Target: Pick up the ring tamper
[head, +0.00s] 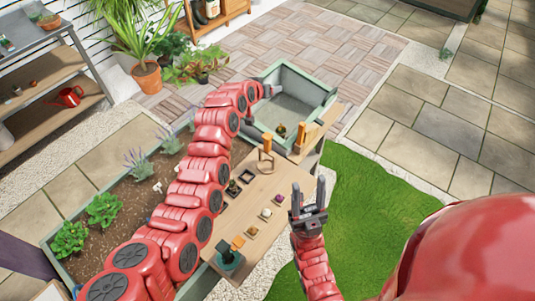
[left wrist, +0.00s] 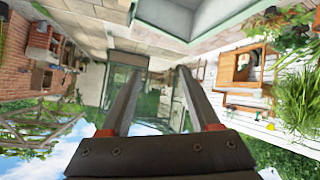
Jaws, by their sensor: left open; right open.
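A tan wooden tool with a loop-like upper part (head: 265,158), which looks like the ring tamper, stands on the wooden table (head: 290,187) near its far end. My right gripper (head: 308,192) is open and empty, with its fingers pointing up, to the right of and nearer than this tool. My left arm crosses the table's left side. My left gripper (head: 271,88) is at the left rim of the grey-green bin (head: 327,103); its fingers are small in the head view. In the left wrist view my left gripper (left wrist: 158,72) is open with nothing between its fingers.
A planter bed (head: 118,205) lies left, partly behind my left arm. Green grass (head: 375,215) lies right.

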